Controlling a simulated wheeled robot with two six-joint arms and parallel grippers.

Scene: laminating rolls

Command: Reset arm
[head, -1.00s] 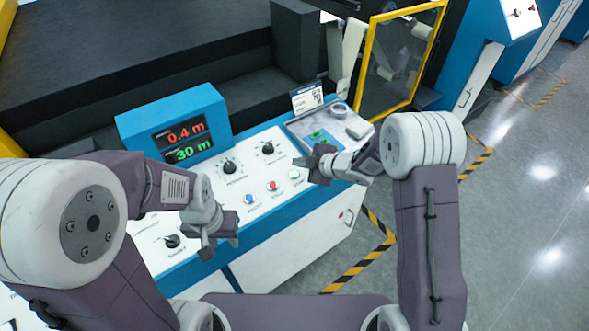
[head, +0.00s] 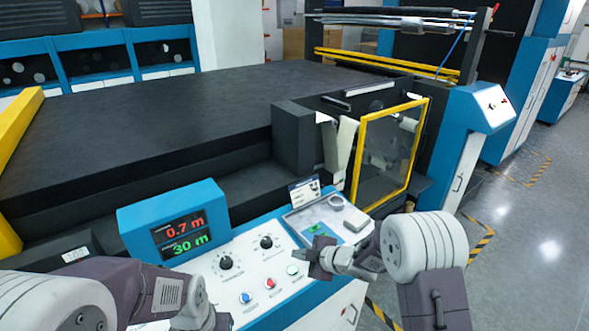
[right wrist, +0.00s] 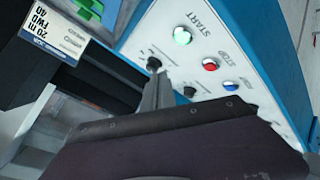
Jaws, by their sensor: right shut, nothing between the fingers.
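My right gripper (head: 318,262) is shut and empty in the head view, above the right part of the white control panel (head: 233,285). It also shows in the right wrist view (right wrist: 157,88), with the panel beyond it. There the START button (right wrist: 182,36) glows green, beside a red button (right wrist: 210,64) and a blue button (right wrist: 229,86). My left arm reaches in at the lower left of the head view. Its gripper (head: 212,322) is cut off by the bottom edge, so its fingers cannot be made out.
A blue display box (head: 175,219) reads 0.7 m above 30 m. A small label card (head: 304,190) stands at the panel's back right. Behind are a large black machine bed (head: 180,125) and a yellow-framed clear door (head: 390,150). Grey floor (head: 530,240) lies open at right.

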